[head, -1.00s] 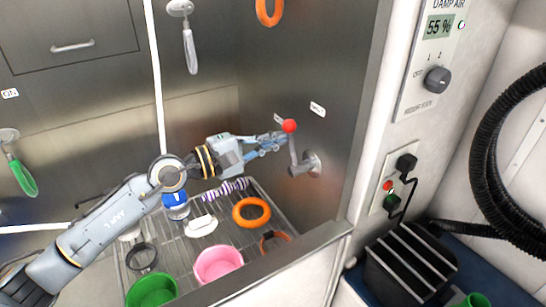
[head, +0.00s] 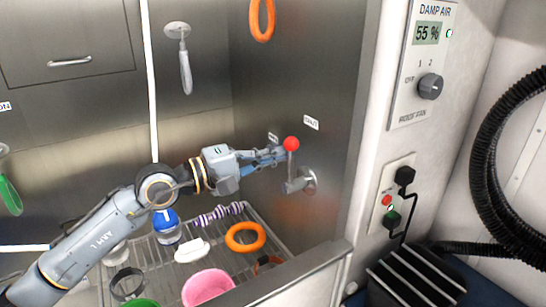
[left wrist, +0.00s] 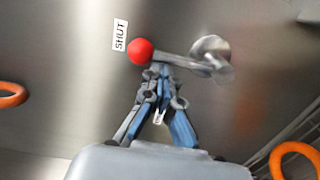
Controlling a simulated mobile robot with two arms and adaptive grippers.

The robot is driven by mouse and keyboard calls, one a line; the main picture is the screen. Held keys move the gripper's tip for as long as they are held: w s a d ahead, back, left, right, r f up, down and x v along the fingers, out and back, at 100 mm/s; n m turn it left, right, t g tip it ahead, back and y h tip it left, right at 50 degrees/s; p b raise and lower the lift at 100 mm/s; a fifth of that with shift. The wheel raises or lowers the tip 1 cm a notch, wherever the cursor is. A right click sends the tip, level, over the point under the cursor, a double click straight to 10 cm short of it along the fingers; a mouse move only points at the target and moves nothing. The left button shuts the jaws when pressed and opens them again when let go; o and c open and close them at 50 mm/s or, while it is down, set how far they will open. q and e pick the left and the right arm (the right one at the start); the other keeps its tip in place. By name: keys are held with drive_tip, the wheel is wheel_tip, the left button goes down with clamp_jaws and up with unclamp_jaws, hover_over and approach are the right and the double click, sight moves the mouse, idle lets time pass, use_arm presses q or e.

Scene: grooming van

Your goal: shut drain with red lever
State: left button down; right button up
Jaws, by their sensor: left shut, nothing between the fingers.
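The drain lever (head: 292,165) has a metal arm and a red ball (head: 291,144) on top. Its pivot is on the steel side wall, and the arm stands nearly upright, tilted slightly left. A SHUT label (head: 311,123) sits up and right of the ball; a second label (head: 273,137) sits to its left, its text unclear. My left gripper (head: 281,156) is shut, its fingertips against or very near the lever's left side just below the ball. In the left wrist view the fingertips (left wrist: 161,72) are beside the red ball (left wrist: 141,51). My right gripper is not in view.
A wire rack (head: 215,265) below my left arm holds a pink bowl (head: 208,287), an orange ring (head: 245,237), a blue-capped jar (head: 166,226) and other items. A control panel (head: 425,65) and power socket (head: 396,195) are on the right wall. The space above the lever is clear.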

use_arm(q)
drive_tip(key=v, duration=1.2)
